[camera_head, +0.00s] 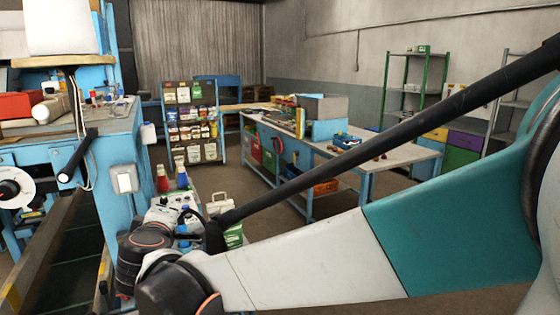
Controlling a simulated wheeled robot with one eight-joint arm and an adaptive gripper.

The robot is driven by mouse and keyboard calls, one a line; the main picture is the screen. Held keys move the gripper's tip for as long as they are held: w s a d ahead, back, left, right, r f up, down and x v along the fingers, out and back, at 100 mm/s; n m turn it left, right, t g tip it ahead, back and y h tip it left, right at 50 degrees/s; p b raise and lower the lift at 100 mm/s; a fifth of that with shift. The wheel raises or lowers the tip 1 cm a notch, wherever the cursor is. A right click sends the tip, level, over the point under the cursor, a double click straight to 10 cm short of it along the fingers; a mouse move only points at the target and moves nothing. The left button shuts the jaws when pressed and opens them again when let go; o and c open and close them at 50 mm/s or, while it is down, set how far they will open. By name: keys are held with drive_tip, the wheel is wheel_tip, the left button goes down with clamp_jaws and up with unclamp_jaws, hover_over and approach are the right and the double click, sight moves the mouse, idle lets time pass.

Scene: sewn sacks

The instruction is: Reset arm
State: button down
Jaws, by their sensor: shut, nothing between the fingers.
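My arm stretches from the right edge to the lower left, with a teal and white link and dark joints. My gripper (190,220) is small and dark at the arm's far end, just beyond the wrist joints. It is shut and holds nothing. It is partly hidden by the arm's own parts, and its fingertips are hard to make out. A white sack-like bundle (60,27) rests on a board at the top left, well away from the gripper.
A blue machine (112,150) with a red box (20,105) stands at left, above a dark conveyor belt (65,255). A rack of packets (190,120) stands behind. A long workbench (390,150) and green shelving (386,85) stand at right. Open floor lies between rack and bench.

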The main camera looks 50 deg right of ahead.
drive_tip(key=s+d+f+m+g+y, duration=0.1)
drive_tip(key=s+f+m+g+y, duration=0.45)
drive_tip(key=s, duration=0.75)
drive_tip(key=s+a+f+m+y, duration=0.2)
drive_tip(key=s+a+f, duration=0.4)
drive_tip(key=s, duration=0.3)
drive_tip(key=shift+s+a+f+g, duration=0.2)
drive_tip(key=shift+s+f+g, duration=0.15)
drive_tip(key=shift+f, duration=0.15)
